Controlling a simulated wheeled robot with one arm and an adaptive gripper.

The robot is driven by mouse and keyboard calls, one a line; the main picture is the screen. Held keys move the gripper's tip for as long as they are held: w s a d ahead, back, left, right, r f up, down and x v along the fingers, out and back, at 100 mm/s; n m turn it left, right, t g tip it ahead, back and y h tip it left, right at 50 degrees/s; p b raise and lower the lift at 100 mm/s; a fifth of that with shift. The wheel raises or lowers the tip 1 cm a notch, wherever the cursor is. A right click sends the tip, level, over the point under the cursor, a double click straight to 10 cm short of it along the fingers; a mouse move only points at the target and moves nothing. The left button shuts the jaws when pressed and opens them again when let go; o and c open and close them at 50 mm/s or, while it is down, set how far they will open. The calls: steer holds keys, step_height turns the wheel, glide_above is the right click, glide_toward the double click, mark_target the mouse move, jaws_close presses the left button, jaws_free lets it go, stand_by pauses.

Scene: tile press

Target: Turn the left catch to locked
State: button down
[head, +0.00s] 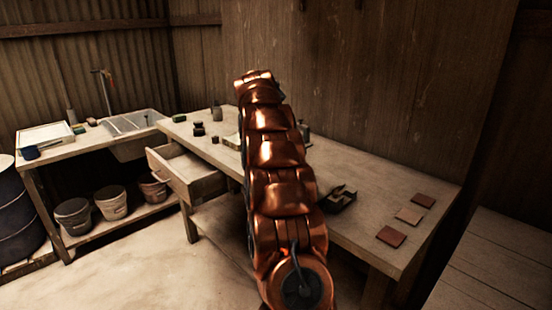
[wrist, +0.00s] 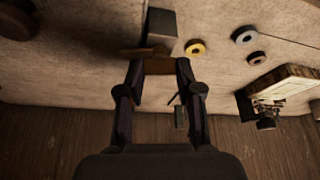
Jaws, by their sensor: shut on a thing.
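In the wrist view my gripper (wrist: 158,66) is shut on a small brown piece (wrist: 158,67) between its fingertips. A dark grey block (wrist: 161,24) stands right beyond the tips, with a thin brown bar (wrist: 143,52) beside it. I cannot tell for certain whether the held piece is the left catch, or how it is turned. A press-like device (wrist: 283,88) with a pale top and dark metal parts is at the right, apart from my fingers.
A drawer (head: 187,174) hangs open at the front left.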

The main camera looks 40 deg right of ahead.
steer(key=c, duration=0.8)
jaws_free()
steer(key=shift+o, duration=0.2)
steer(key=shift+r, duration=0.2)
steer(key=v, duration=0.7)
steer(key=shift+a, duration=0.1)
